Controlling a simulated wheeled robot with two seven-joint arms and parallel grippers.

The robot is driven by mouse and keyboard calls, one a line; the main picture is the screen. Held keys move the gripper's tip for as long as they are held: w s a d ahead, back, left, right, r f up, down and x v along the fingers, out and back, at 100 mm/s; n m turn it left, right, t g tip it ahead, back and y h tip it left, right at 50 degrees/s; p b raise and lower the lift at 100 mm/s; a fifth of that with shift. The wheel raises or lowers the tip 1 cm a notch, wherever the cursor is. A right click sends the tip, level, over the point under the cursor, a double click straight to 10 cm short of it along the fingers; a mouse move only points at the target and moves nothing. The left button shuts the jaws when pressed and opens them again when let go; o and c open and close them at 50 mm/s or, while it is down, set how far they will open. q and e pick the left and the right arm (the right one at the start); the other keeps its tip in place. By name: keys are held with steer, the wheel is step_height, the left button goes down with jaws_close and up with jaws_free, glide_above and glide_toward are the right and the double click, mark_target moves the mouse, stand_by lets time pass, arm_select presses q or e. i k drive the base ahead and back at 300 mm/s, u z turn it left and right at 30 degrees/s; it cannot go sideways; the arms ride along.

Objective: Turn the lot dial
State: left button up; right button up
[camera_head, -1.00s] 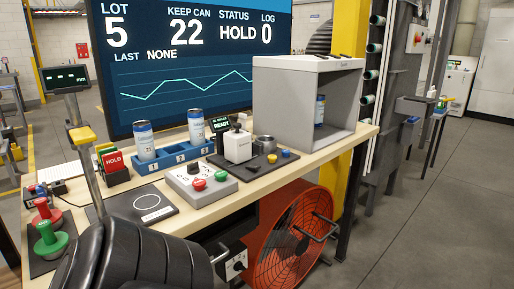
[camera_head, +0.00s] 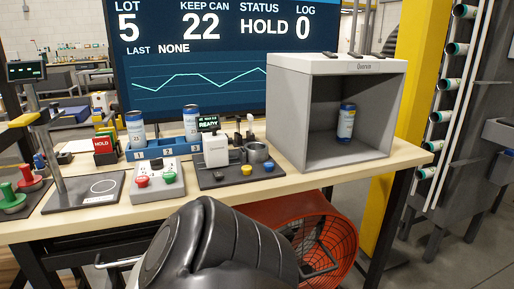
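A grey control box (camera_head: 157,184) sits near the front edge of the bench. It has a red button, a green button and a pale panel (camera_head: 157,166) with small dark marks. They are too small for me to tell whether one is the lot dial. The large screen (camera_head: 195,60) reads LOT 5, KEEP CAN 22, STATUS HOLD, LOG 0, LAST NONE. Two cans (camera_head: 135,130) stand in a blue numbered rack (camera_head: 150,152) behind the box. A third can (camera_head: 346,123) stands inside the grey open-front booth (camera_head: 285,125). Neither of my grippers is in view.
A black ribbed, padded shape (camera_head: 220,250) stands in front of the bench and hides part of the orange fan (camera_head: 335,240). A pole stand (camera_head: 55,160) and red and green knobs (camera_head: 12,196) are at left. A small READY device (camera_head: 216,150) stands right of the control box.

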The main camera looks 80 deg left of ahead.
mark_target(156, 164)
steer(key=u, duration=2.6)
